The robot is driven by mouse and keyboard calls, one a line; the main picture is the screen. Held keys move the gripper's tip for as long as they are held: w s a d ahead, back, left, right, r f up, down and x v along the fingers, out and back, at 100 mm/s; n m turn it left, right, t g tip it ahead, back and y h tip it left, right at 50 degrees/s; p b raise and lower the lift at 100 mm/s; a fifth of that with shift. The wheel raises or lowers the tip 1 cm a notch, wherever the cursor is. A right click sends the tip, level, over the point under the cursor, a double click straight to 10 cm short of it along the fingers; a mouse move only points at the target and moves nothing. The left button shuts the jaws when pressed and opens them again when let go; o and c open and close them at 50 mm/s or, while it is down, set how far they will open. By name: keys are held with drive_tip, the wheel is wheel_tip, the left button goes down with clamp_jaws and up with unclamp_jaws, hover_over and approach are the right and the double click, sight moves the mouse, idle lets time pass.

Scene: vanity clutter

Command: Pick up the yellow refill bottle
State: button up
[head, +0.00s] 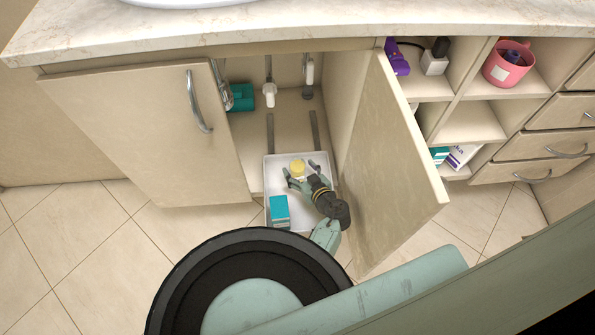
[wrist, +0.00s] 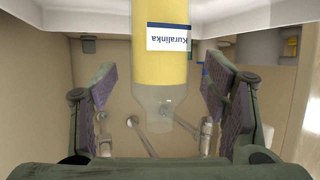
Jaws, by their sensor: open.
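The yellow refill bottle (head: 298,166) shows in the head view toward the far end of a white pull-out tray (head: 279,158). In the wrist view the bottle (wrist: 165,68) is yellow with a clear end and a white label reading "Kuralinka" upside down. My gripper (head: 300,172) is open over the tray, and its fingers reach to either side of the bottle. In the wrist view the fingers (wrist: 160,85) stand left and right of the bottle with gaps on both sides. The bottle's far end is cut off by the top of the wrist view.
A teal box (head: 279,208) lies in the tray's near left part. The open cabinet door (head: 390,175) stands close to the right of my arm. The left door (head: 145,130) is shut. A teal item (head: 242,97) and pipes (head: 269,92) are deeper inside the cabinet.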

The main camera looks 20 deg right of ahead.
drive_tip(key=shift+x, duration=1)
drive_tip(key=c, duration=1.4)
